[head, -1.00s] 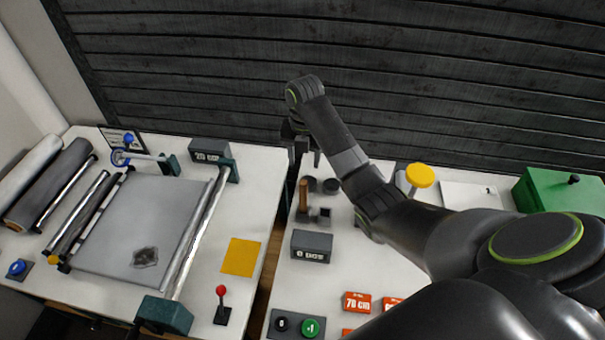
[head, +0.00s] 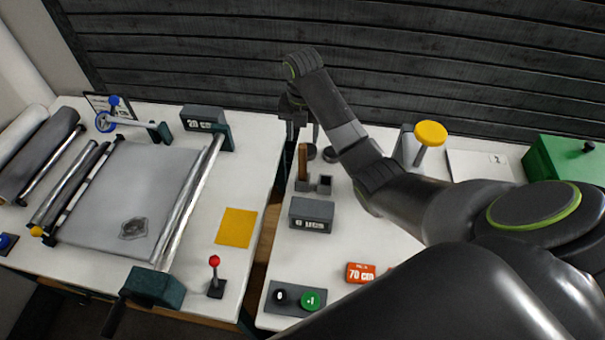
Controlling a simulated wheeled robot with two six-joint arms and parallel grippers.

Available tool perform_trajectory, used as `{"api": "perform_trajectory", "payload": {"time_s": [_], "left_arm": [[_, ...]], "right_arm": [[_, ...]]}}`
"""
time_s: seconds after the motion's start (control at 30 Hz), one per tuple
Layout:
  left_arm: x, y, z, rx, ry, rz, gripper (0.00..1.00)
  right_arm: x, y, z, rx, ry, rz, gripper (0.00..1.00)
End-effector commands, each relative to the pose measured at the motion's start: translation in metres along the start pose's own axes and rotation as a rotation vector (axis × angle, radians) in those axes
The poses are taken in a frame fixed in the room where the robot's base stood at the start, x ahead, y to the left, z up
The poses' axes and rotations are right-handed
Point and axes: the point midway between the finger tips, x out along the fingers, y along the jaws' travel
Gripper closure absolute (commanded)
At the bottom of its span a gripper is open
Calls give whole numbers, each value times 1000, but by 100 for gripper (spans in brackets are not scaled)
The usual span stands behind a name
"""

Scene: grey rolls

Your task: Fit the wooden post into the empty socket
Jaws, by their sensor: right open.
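The wooden post (head: 303,160) is a brown upright stick toward the back of the right table. Its lower end meets a small grey block (head: 303,186), and it appears to stand in it. Just right of it is a small grey square socket (head: 324,184) with a dark, empty-looking opening. My right gripper (head: 302,142) is open and points down at the top of the post, its fingers on either side in this view. I cannot tell whether they touch it. My left gripper is out of view.
A grey counter box (head: 311,215) stands in front of the sockets. Dark round pieces (head: 330,155) lie behind them. A yellow-topped knob (head: 430,134) and a green box (head: 568,170) are at the right. The roll machine (head: 130,200) fills the left table beyond a gap.

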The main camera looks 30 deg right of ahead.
Motion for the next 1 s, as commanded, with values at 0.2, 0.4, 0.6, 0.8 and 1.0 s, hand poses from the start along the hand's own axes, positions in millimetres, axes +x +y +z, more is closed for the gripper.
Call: {"api": "perform_trajectory", "payload": {"time_s": [0.2, 0.4, 0.6, 0.8, 1.0], "left_arm": [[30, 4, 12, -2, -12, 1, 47], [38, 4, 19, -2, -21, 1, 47], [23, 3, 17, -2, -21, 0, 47], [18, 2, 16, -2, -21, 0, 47], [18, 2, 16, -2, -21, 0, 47]], "right_arm": [[32, 0, 0, 0, 1, 0, 53], [46, 0, 0, 0, 0, 0, 53], [64, 0, -1, 1, 6, -3, 53], [92, 0, 0, 0, 2, -2, 53], [98, 0, 0, -1, 0, -1, 53]]}}
